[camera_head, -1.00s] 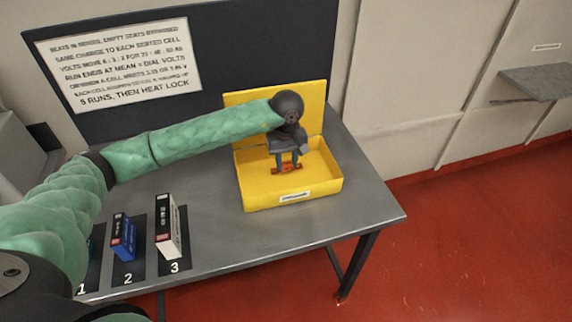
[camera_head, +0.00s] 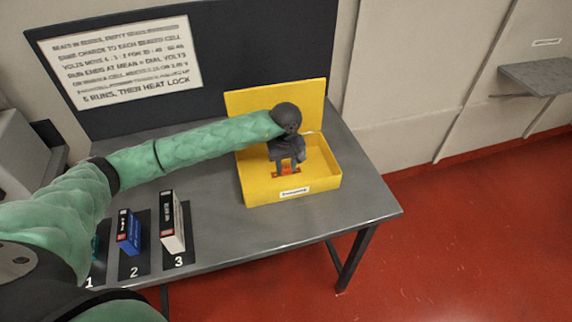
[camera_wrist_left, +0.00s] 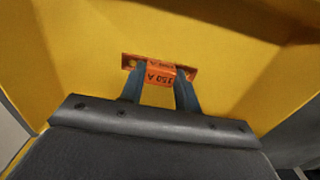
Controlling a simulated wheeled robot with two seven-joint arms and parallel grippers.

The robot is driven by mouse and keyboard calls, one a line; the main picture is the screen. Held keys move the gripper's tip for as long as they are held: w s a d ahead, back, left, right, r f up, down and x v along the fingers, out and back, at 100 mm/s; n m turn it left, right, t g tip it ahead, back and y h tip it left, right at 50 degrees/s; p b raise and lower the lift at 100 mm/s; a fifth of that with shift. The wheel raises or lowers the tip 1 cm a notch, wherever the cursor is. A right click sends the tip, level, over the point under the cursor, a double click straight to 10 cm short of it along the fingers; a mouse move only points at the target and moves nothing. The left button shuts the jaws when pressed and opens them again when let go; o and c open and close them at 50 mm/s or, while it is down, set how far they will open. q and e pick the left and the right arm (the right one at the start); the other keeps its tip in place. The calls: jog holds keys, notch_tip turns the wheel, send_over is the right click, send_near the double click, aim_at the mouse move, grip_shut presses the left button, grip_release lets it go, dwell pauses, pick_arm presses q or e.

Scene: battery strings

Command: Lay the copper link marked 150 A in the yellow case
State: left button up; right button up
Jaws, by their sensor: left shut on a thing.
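The copper link (camera_wrist_left: 158,75) is a small orange-copper piece marked 150 A. In the left wrist view it is between the fingers of my left gripper (camera_wrist_left: 160,80), low inside the yellow case. My left gripper is shut on it. In the head view the link (camera_head: 287,171) shows below the fingers of the left gripper (camera_head: 287,168). The yellow case (camera_head: 265,193) stands open on the table, its lid raised at the back and a white label on its front. I cannot tell whether the link touches the case floor. My right gripper is not in view.
The case stands on a grey metal table (camera_head: 225,230). Blue and white boxes (camera_head: 129,232) (camera_head: 171,222) stand on mats marked 2 and 3 at the front left. A printed sign (camera_head: 120,62) hangs on the dark back panel. Table space right of the case is clear.

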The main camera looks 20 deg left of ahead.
pick_arm(q)
jog(key=shift+f, duration=0.1)
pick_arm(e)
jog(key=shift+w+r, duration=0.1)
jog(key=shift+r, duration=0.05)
pick_arm(q)
jog(key=o, duration=1)
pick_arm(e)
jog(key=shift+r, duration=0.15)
